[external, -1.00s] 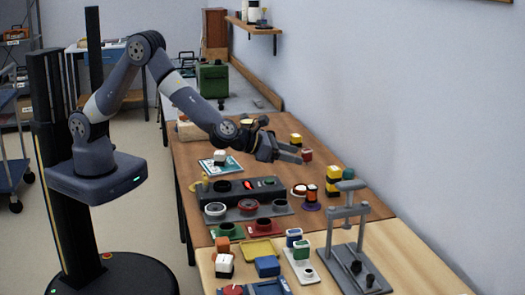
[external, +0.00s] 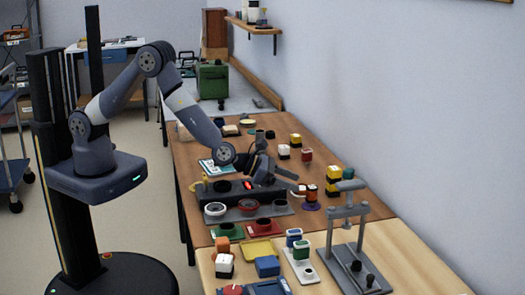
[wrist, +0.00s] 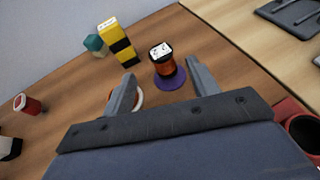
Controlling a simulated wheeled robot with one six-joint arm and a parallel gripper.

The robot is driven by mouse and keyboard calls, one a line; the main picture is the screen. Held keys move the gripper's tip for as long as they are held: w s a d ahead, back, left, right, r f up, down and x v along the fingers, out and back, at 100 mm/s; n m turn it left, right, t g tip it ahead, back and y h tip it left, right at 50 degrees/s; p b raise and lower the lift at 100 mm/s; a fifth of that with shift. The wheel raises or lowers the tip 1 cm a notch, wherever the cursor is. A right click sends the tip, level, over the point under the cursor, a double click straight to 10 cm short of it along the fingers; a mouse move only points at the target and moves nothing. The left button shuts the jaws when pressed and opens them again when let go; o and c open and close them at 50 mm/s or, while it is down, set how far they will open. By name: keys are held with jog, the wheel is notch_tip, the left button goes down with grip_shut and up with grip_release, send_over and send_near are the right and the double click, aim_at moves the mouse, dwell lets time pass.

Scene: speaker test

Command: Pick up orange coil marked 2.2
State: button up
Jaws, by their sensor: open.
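An orange coil (wrist: 164,66) with a white top stands upright on a purple disc (wrist: 170,83) in the wrist view. Dark marks show on its top, but I cannot read them. The coil also shows small in the external view (external: 311,193). My gripper (wrist: 159,76) is open and empty. In the wrist view its two fingers lie to the left and right of the coil's near side, with a gap to it. In the external view my gripper (external: 294,186) is low over the table, just left of the coil.
A yellow and black stack (wrist: 119,43) and a teal block (wrist: 95,44) stand behind the coil to the left. A white-rimmed ring (wrist: 137,99) lies partly behind the left finger. A red block (wrist: 28,105) is further left. A grey press frame (external: 347,225) stands to the right.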

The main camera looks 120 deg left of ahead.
aim_at(309, 187)
jog(key=shift+w+a+p, duration=0.25)
jog(key=shift+w+p, duration=0.15)
jog(key=shift+w, duration=0.1)
jog(key=shift+p+x, duration=0.9)
jog(key=shift+x, duration=1.2)
jog(key=shift+c, duration=0.6)
jog(key=c, duration=1)
jog(key=shift+o, duration=0.2)
